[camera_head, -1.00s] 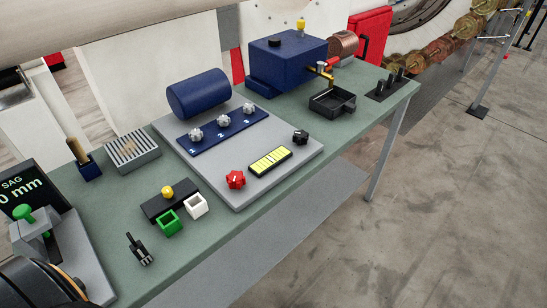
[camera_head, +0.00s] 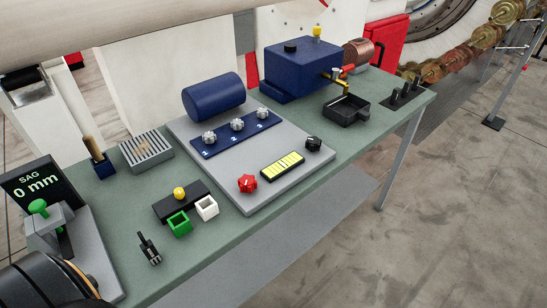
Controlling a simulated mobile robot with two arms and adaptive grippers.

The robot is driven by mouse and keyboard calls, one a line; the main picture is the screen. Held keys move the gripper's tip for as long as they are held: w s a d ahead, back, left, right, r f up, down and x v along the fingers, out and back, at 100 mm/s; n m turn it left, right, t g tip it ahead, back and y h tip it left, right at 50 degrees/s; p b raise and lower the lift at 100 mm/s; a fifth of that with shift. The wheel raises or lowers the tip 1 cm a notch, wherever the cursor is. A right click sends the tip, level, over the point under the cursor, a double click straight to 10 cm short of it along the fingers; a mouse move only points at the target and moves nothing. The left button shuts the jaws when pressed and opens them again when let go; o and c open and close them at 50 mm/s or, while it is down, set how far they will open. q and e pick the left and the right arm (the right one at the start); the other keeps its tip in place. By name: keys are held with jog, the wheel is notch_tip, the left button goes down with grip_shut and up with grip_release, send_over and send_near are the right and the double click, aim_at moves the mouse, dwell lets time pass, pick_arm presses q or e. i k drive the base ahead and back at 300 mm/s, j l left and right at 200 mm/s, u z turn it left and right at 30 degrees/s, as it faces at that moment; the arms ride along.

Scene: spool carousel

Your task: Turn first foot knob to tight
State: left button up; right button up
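A grey plate (camera_head: 228,175) lies on the green bench and bears a blue strip (camera_head: 222,144) with several silver knobs over the numbers 1, 2 and 3. The knob over number 1 (camera_head: 209,137) is the leftmost, the knob over 2 (camera_head: 237,125) is in the middle, and the knob over 3 (camera_head: 263,113) is at the right. A red knob (camera_head: 247,184) and a black knob (camera_head: 313,144) sit on the same plate, on either side of a yellow panel (camera_head: 282,166). Which knob is the first foot knob is not labelled in words.
A screen (camera_head: 38,187) reads "SAG 0 mm".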

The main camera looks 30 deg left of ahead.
aim_at(210, 138)
jog(key=j+u, duration=0.1)
jog(key=u, duration=0.75)
jog(key=j+u, duration=0.1)
jog(key=u, duration=0.3)
jog(key=i, duration=0.05)
